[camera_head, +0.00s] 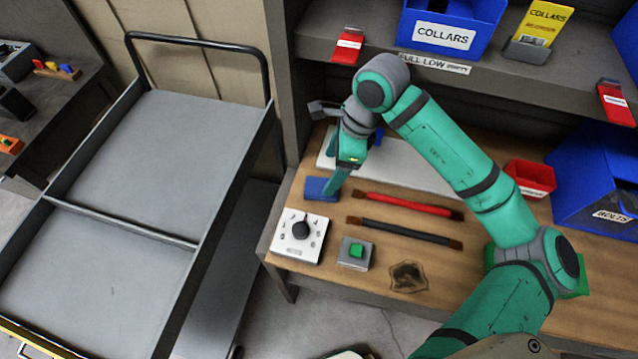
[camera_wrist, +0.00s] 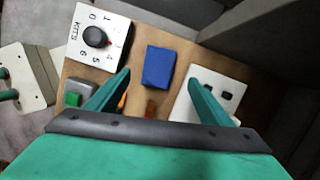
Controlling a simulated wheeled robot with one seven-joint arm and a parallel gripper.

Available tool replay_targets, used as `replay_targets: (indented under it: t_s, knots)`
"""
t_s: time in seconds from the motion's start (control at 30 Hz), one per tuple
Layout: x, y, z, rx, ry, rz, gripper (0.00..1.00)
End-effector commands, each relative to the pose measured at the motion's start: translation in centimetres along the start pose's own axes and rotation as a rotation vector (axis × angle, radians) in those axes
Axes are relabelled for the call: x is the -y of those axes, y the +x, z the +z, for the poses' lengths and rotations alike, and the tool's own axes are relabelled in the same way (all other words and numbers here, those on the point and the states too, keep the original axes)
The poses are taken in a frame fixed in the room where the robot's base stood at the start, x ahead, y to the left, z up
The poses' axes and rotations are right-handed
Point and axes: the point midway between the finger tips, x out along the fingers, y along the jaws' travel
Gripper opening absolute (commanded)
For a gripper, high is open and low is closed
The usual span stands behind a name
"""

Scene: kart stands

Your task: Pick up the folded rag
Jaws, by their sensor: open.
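The folded rag (camera_head: 317,188) is a small flat blue rectangle on the wooden bench, near its left edge. It also shows in the wrist view (camera_wrist: 159,66), lying between the lines of my two fingers and a little beyond their tips. My gripper (camera_head: 335,186) is open, pointing down over the rag's right side in the head view. In the wrist view my gripper (camera_wrist: 159,82) has its fingers spread wide with nothing held between them. The fingers hide part of the rag in the head view.
A white dial box (camera_head: 288,243) and a grey box with a green button (camera_head: 356,252) stand in front of the rag. A pale plate (camera_head: 410,170) lies behind. Red (camera_head: 410,204) and black (camera_head: 400,231) straps lie to the right. A shelf (camera_head: 385,50) overhangs the back.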

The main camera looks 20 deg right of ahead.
Motion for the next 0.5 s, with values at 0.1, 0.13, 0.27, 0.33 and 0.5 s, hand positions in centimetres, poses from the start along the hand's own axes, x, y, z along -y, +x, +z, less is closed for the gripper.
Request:
replay_targets:
  t_s: [0.1, 0.13, 0.27, 0.33, 0.5]
  knots:
    - [0.0, 1.4, -0.2, 0.002, 0.004, 0.0, 0.74]
    - [0.0, 1.7, -0.2, 0.003, 0.004, 0.0, 0.74]
    - [0.0, 2.4, 0.0, 0.003, 0.001, 0.0, 0.74]
    - [0.0, 3.0, 0.1, 0.003, -0.001, 0.001, 0.74]
    - [-0.1, 5.6, 0.4, 0.005, -0.003, 0.004, 0.74]
